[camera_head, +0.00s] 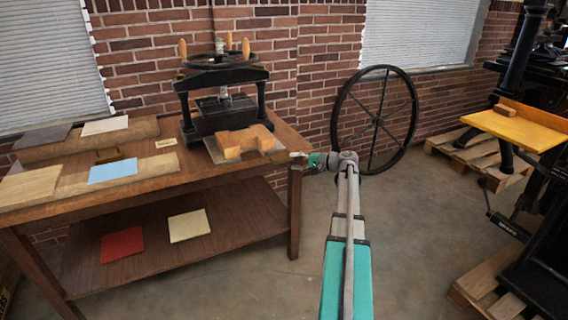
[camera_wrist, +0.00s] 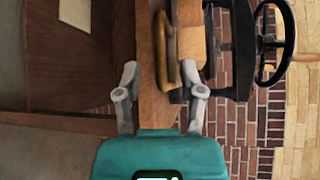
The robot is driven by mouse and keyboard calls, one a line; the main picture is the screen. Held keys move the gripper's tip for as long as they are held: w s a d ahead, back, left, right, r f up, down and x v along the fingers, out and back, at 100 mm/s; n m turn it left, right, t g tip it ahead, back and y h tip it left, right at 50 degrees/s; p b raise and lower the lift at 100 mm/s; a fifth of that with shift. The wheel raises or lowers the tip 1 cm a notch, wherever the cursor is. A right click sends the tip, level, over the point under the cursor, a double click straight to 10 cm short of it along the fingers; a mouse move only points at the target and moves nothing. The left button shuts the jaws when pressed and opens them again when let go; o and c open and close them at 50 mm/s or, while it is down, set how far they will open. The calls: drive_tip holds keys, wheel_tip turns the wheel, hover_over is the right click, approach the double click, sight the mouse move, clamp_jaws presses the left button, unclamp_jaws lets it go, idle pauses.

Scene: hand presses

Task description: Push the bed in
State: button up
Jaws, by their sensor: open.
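The black tabletop press (camera_head: 222,75) stands at the back of the brown table. A flat bed (camera_head: 212,153) sticks out of its front towards the table edge, with a notched wooden block (camera_head: 232,142) on it. My gripper (camera_head: 300,157) is at the table's right front corner, to the right of the bed and apart from it. In the wrist view my gripper (camera_wrist: 164,84) is open and empty. A wooden piece with a curved brass-coloured handle (camera_wrist: 163,60) shows between and beyond the fingers; contact cannot be told.
Boards and coloured sheets lie on the table's left, with a red sheet (camera_head: 122,245) and a cream sheet (camera_head: 189,225) on the lower shelf. A large spoked wheel (camera_head: 374,118) leans at the brick wall. Another press with a yellow wooden board (camera_head: 520,128) stands right. Floor between is clear.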

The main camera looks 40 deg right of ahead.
sight(287, 160)
drive_tip(key=shift+x, duration=2.25)
clamp_jaws()
